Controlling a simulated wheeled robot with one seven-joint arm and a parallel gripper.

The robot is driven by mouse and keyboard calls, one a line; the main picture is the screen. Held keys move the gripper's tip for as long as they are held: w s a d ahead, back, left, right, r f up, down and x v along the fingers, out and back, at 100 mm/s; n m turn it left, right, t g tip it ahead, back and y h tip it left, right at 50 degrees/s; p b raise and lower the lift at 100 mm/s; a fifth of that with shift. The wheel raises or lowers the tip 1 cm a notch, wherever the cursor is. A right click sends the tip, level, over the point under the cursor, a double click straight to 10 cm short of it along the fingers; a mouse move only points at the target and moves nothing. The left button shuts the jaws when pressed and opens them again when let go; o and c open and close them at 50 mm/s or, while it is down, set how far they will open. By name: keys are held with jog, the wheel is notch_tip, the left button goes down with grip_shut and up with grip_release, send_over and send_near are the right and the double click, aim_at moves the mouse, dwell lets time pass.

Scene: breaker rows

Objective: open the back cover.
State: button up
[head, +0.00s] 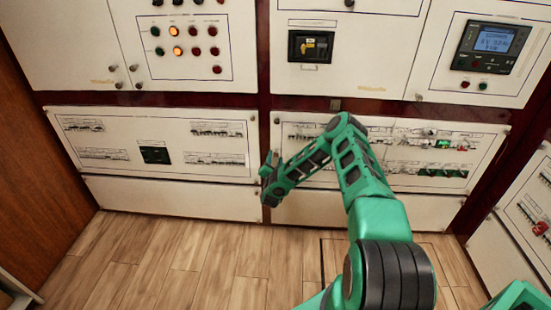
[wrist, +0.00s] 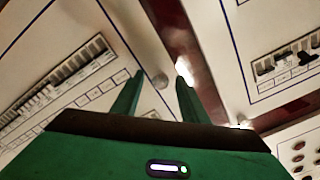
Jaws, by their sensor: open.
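The lower right white cover panel (head: 390,195), with rows of breakers, sits flat and closed in the cabinet front. No label in view tells me which panel is the back cover. My gripper (head: 268,165) is at this panel's left edge, by the dark red post. The wrist view is turned roughly upside down, so this panel (wrist: 55,75) shows at its left. I cannot tell whether the fingers touch the knob.
The lower left panel (head: 103,141) beside it is closed. Upper panels hold indicator lights (head: 178,51), a dark switch (head: 311,46) and a display unit (head: 487,46). Another panel (head: 535,210) stands at the right. The wooden floor (head: 190,275) in front is clear at the left.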

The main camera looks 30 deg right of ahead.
jog(key=shift+x, duration=1.2)
